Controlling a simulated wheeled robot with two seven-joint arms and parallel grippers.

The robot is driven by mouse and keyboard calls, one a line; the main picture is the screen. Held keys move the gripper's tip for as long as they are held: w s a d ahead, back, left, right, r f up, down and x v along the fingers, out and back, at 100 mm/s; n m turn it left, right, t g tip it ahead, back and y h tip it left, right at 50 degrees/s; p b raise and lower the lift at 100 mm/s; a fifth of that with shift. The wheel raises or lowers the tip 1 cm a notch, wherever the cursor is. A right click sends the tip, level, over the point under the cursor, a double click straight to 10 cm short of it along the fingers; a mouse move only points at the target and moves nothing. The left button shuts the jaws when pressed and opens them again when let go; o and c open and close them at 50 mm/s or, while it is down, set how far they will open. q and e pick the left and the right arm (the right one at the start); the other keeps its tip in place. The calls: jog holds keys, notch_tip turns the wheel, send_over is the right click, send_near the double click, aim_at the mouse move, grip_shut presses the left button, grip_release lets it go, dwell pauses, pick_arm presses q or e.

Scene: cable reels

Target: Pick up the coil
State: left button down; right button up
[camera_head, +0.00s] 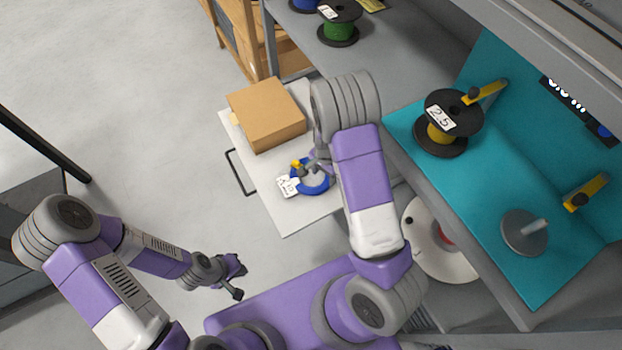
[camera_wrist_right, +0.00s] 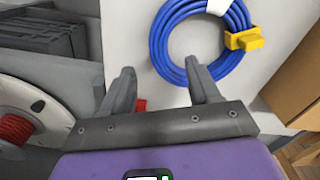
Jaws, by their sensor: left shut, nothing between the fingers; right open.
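The coil is a blue cable ring (camera_head: 318,189) with a yellow piece and a white tag, lying on a white tabletop in the head view. In the right wrist view the coil (camera_wrist_right: 159,45) is at the top, with its yellow piece (camera_wrist_right: 244,38) on the right. My right gripper (camera_head: 316,168) is over the coil. In the wrist view its open fingers (camera_wrist_right: 160,70) point at the coil's lower edge, with one fingertip overlapping the ring; contact cannot be told. My left gripper (camera_head: 238,281) is shut and empty, away from the coil at lower left.
A cardboard box (camera_head: 265,112) stands on the white tabletop (camera_head: 290,220) behind the coil. A teal bench (camera_head: 480,190) with a yellow-wire reel (camera_head: 440,131) is to the right. A white reel (camera_head: 432,258) sits below it. Floor at left is open.

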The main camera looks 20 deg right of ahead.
aim_at(325, 184)
jog(key=f+b, duration=0.1)
jog(key=f, duration=0.3)
jog(key=f+b, duration=0.1)
jog(key=f, duration=0.1)
jog(key=shift+d+f+b, duration=0.25)
jog(key=shift+f+b, duration=0.05)
jog(key=shift+b, duration=0.05)
jog(key=shift+r, duration=0.1)
grip_shut()
